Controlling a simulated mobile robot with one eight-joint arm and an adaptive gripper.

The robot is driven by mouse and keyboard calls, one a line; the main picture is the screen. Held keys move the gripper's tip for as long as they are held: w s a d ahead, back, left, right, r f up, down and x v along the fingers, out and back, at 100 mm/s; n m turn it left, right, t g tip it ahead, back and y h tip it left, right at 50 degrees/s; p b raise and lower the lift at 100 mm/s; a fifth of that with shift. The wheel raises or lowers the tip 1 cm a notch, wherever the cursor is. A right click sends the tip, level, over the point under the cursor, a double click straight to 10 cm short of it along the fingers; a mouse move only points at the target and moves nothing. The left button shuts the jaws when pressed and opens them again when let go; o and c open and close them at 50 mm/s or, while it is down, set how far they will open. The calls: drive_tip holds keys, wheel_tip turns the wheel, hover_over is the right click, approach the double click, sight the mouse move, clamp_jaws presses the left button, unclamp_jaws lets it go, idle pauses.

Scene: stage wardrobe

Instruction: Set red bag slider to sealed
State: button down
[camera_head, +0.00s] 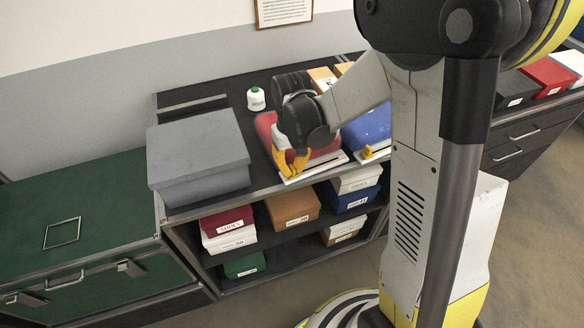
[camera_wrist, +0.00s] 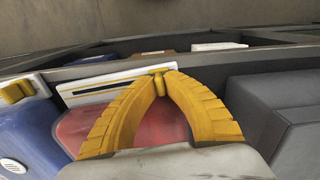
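The red bag (camera_head: 265,126) lies on the shelf top, with a white strip (camera_head: 318,168) along its front edge. In the wrist view the red bag (camera_wrist: 165,125) shows between my fingers, and its white strip (camera_wrist: 95,86) has a dark slot. My gripper (camera_head: 290,168) is at the strip's left end in the head view. In the wrist view my yellow fingers (camera_wrist: 159,76) close around a small yellow piece, the red bag slider (camera_wrist: 158,84), at the strip's right end there. The fingers hide much of the slider.
A blue bag (camera_head: 368,125) with its own yellow slider (camera_head: 367,152) lies right beside the red bag. A large grey box (camera_head: 198,150) stands close on the left. A white bottle (camera_head: 256,98) stands behind. Shoe boxes (camera_head: 293,207) fill the shelf below.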

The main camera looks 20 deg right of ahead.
sight(340, 158)
drive_tip(key=d, duration=0.5)
drive_tip(key=w+d, duration=0.1)
drive_tip(key=d, duration=0.9)
drive_tip(key=shift+w+d, duration=0.15)
drive_tip(key=c, duration=1.5)
unclamp_jaws()
drive_tip(key=shift+d, duration=0.1)
wheel_tip(340, 158, up, 12)
